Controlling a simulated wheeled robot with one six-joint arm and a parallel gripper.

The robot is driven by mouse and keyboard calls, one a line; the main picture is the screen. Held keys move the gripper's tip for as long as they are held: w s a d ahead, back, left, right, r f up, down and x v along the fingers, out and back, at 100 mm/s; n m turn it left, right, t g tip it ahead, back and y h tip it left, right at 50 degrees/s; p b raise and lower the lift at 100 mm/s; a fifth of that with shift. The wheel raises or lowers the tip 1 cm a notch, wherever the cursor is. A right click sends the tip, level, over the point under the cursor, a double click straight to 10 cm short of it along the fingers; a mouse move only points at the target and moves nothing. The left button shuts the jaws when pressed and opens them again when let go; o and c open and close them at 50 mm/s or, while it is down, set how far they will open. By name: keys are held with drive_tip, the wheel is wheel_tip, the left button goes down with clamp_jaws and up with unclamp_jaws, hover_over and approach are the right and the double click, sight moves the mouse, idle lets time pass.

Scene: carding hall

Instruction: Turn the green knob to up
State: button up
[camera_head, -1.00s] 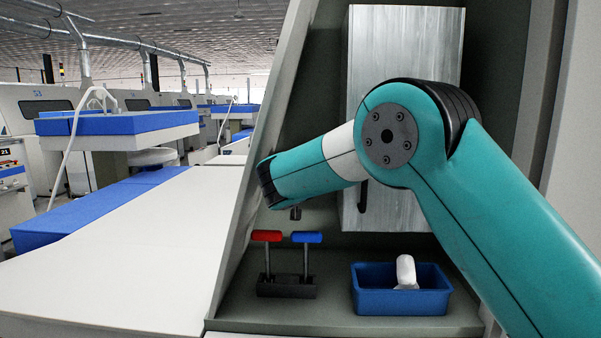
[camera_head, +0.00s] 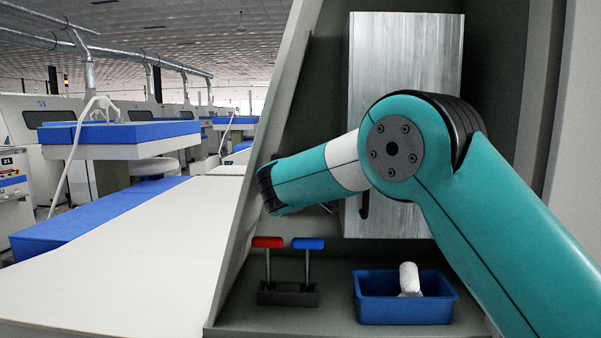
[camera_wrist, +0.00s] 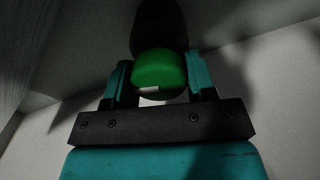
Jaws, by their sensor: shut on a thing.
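The green knob (camera_wrist: 158,72) shows in the wrist view, between the two teal fingers of my gripper (camera_wrist: 158,80). The fingers are shut on it from its left and right sides. A small white mark lies at its lower edge. A dark round shape stands behind it. The picture is dim, and I cannot tell which way the knob points. In the head view, my arm hides the knob and my gripper.
A red-topped lever (camera_head: 268,243) and a blue-topped lever (camera_head: 308,244) stand on a dark base below my arm. A blue bin (camera_head: 404,310) with a white object (camera_head: 409,278) sits to their right. A grey metal cabinet (camera_head: 405,50) hangs behind my arm.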

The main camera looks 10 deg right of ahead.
drive_tip(key=shift+n, duration=0.6)
drive_tip(key=o, duration=0.9)
drive_tip(key=b+v, duration=0.8)
drive_tip(key=v, duration=0.9)
drive_tip(key=shift+s, duration=0.25)
